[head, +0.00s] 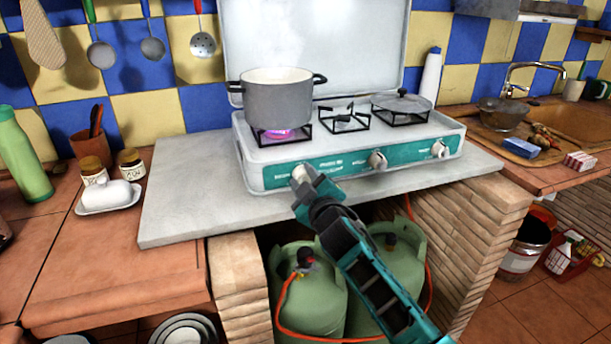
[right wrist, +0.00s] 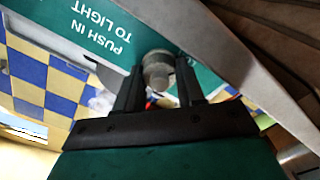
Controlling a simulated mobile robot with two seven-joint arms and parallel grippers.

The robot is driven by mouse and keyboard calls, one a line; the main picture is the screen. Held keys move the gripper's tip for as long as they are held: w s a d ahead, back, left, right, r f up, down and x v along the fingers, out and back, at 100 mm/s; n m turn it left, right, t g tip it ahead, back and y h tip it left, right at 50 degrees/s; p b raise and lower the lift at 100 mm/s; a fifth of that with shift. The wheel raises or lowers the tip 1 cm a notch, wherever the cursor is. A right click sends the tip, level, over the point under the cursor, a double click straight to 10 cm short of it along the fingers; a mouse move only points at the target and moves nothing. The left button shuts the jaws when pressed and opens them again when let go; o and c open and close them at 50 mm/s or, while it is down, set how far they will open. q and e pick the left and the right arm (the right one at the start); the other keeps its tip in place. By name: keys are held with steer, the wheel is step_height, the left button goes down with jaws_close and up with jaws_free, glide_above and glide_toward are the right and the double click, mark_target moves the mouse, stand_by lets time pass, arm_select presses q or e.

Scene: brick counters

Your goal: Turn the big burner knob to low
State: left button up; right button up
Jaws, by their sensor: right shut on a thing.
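The white camping stove (head: 262,152) has a teal front panel with three knobs. The left knob (head: 299,172) sits below the left burner, where a purple flame (head: 275,134) burns under a grey pot (head: 277,103). My right gripper (head: 312,184) is at this left knob, and its fingers are closed around it. In the right wrist view the knob (right wrist: 157,69) shows between the two fingers, beside the words "PUSH IN TO LIGHT". The knob's pointer direction is too small to tell. The middle knob (head: 377,159) and right knob (head: 439,148) are untouched. My left gripper is not in view.
The stove stands on a grey slab (head: 190,207) over green gas bottles (head: 310,300) with an orange hose. A lidded pan (head: 402,103) is on the right burner. A butter dish (head: 108,200) and jars stand at left. The slab's left part is clear.

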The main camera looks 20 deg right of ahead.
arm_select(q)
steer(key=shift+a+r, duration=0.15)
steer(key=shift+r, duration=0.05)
arm_select(e)
steer(key=shift+n, duration=1.1)
steer(key=o, duration=1)
steer(key=shift+o, duration=0.2)
arm_select(q)
steer(key=shift+p, duration=0.3)
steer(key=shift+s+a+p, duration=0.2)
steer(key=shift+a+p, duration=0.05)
steer(key=shift+p, duration=0.1)
arm_select(e)
steer(key=s, duration=0.7)
steer(key=shift+s, duration=0.25)
